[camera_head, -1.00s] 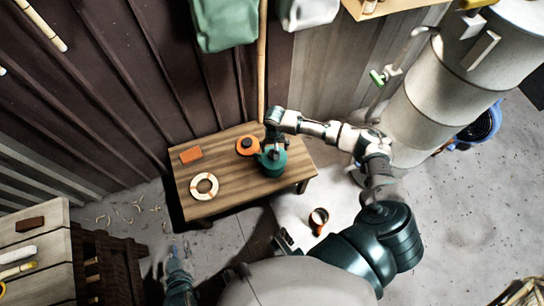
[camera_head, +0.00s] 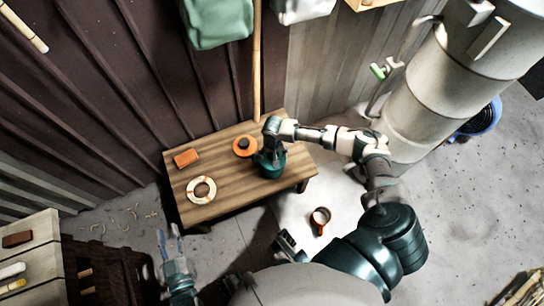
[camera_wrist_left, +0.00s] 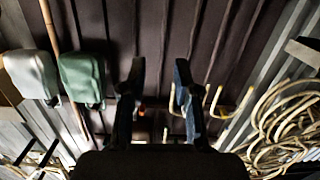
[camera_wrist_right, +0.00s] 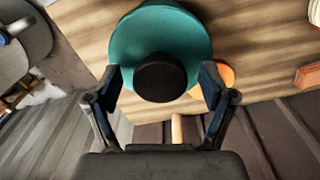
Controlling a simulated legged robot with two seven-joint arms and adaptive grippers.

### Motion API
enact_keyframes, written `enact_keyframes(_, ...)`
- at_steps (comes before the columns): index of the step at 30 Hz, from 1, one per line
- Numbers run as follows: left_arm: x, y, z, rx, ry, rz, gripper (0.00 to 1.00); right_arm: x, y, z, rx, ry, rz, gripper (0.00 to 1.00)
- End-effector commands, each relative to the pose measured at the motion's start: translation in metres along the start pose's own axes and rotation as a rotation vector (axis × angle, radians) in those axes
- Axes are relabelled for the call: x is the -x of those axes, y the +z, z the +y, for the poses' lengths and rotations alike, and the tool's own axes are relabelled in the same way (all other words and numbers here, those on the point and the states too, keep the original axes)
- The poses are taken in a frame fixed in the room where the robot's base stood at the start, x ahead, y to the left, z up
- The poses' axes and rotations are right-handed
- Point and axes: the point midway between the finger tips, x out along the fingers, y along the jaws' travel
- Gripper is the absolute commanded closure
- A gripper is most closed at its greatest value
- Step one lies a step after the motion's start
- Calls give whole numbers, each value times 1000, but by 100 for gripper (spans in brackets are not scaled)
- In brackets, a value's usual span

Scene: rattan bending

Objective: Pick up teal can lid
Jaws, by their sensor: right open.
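The teal can lid (camera_wrist_right: 190,40) with a round black knob (camera_wrist_right: 160,78) fills the upper middle of the right wrist view. In the head view the teal can (camera_head: 271,168) stands on the wooden table, and my right gripper (camera_head: 271,148) is directly over it, hiding much of its top. My right gripper also shows in its wrist view (camera_wrist_right: 162,72), open, with its fingers on either side of the knob. Contact cannot be told. My left gripper (camera_head: 170,240) is open and empty, left of and below the table; its wrist view shows its fingers apart (camera_wrist_left: 158,75).
A large pale cylinder (camera_head: 425,95) stands at right.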

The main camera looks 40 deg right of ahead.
Motion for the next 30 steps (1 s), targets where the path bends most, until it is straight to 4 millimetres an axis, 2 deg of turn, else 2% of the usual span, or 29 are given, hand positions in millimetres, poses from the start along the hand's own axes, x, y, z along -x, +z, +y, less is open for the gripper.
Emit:
enact_keyframes(2,0,0,0,0,0,-1,69,1,0,0,0,0,0,18)
enact_keyframes(9,1,0,-2,3,0,0,69,0,0,0,0,0,0,78)
enact_keyframes(10,1,0,-2,3,0,0,69,0,0,0,0,0,0,82)
enact_keyframes(13,1,0,-2,3,0,0,69,0,0,0,0,0,0,83)
enact_keyframes(14,1,0,-2,3,0,0,69,0,0,0,0,0,-1,88)
enact_keyframes(23,1,0,-2,2,0,-13,69,4,0,0,0,0,0,88)
enact_keyframes(30,9,22,-4,-7,-11,-175,69,23,-1,0,-1,-2,2,88)
